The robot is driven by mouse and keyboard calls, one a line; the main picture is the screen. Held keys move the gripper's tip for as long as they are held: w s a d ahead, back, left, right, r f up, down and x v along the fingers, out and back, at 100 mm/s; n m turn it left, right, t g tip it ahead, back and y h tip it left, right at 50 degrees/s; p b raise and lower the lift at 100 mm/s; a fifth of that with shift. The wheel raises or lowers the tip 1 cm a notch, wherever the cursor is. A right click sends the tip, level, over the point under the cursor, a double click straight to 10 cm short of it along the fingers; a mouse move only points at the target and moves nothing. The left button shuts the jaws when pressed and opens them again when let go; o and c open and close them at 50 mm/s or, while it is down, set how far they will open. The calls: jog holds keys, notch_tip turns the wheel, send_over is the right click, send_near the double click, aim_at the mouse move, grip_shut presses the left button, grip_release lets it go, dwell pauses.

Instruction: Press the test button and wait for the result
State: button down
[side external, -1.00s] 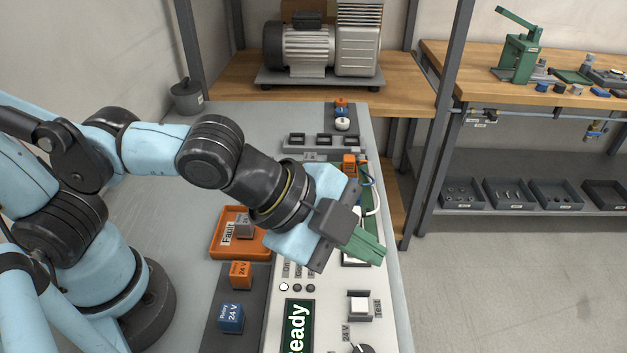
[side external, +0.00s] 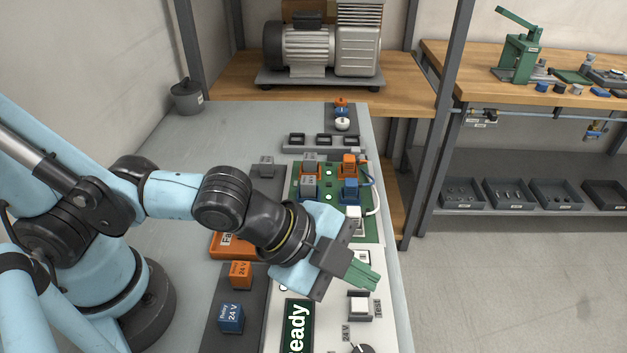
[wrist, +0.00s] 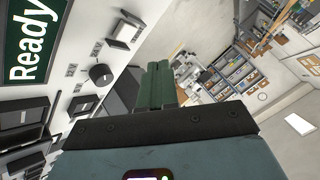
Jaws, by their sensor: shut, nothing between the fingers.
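The test button (side external: 359,305) is a white square cap in a dark frame, with the label "Test" beside it, on the white panel. It also shows in the wrist view (wrist: 123,31). My gripper (side external: 366,279) has green fingers, shut with nothing between them. In the side external view the fingertips are just behind and above the test button, apart from it. The display (side external: 297,326) beside the button reads "Ready"; its first letter is hidden in the side view but shows in the wrist view (wrist: 30,40).
A green circuit board (side external: 371,232) with several relays and a white cable lies behind my gripper. An orange tray (side external: 222,252) is partly hidden by my arm. An orange relay (side external: 241,274) and a blue relay (side external: 231,318) stand left of the panel. A dark knob (side external: 362,349) is near the button.

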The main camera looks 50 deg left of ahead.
aim_at(353, 306)
jog(key=shift+f, duration=1.7)
jog(key=shift+f, duration=0.1)
dwell(0.9)
jog(key=shift+f, duration=0.35)
jog(key=shift+f, duration=0.45)
dwell(0.6)
jog(key=shift+r, duration=0.9)
jog(key=shift+r, duration=2.5)
